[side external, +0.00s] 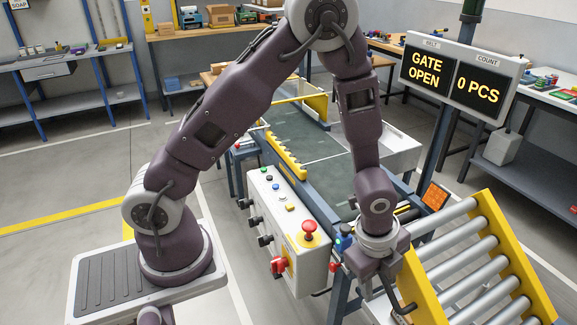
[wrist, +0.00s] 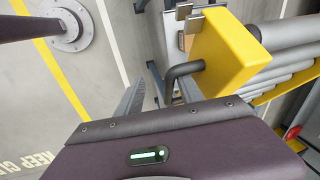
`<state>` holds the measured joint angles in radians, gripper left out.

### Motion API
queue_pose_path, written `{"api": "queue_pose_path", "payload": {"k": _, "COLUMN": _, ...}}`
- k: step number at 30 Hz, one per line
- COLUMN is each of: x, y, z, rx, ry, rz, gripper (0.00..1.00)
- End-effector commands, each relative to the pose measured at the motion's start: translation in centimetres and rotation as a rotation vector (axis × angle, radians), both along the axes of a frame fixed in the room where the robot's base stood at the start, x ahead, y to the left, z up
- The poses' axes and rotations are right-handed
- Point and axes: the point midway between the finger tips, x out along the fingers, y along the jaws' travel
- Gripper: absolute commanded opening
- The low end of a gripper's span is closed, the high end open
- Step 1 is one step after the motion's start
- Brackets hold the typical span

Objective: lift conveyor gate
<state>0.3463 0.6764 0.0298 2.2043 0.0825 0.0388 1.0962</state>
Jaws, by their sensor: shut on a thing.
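The conveyor gate (side external: 478,267) is a section of grey rollers between yellow side rails at the near right end of the conveyor in the side view. It looks tilted out of line with the belt. In the wrist view its yellow rail (wrist: 228,48) and rollers show at upper right. A dark bent handle (wrist: 184,71) sticks out from that rail. My gripper (side external: 386,298) is beside the near rail, shut on the handle; my arm partly hides the grip. In the wrist view my gripper (wrist: 165,92) shows at the handle, with its lower part hidden by my wrist housing.
A sign (side external: 455,75) reads "GATE OPEN" and "0 PCS". A control box (side external: 287,235) with a red knob and buttons stands close left of my gripper. The green conveyor belt (side external: 300,128) is empty. Benches stand along the walls; the left floor is clear.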

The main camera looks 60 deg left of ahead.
Motion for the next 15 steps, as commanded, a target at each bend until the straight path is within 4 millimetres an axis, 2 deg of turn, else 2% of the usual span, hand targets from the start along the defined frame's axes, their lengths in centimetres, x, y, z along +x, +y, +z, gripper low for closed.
{"api": "queue_pose_path", "payload": {"k": 1, "x": 0.1, "y": 3.3, "z": 1.3, "rx": 0.025, "ry": 0.009, "rz": 0.116, "gripper": 0.34}}
{"api": "queue_pose_path", "payload": {"k": 8, "x": -0.4, "y": 4.5, "z": 7.1, "rx": -0.036, "ry": -0.024, "rz": 0.316, "gripper": 0.34}}
{"api": "queue_pose_path", "payload": {"k": 15, "x": -2.1, "y": 6.0, "z": 12.9, "rx": -0.110, "ry": -0.059, "rz": 0.530, "gripper": 0.34}}
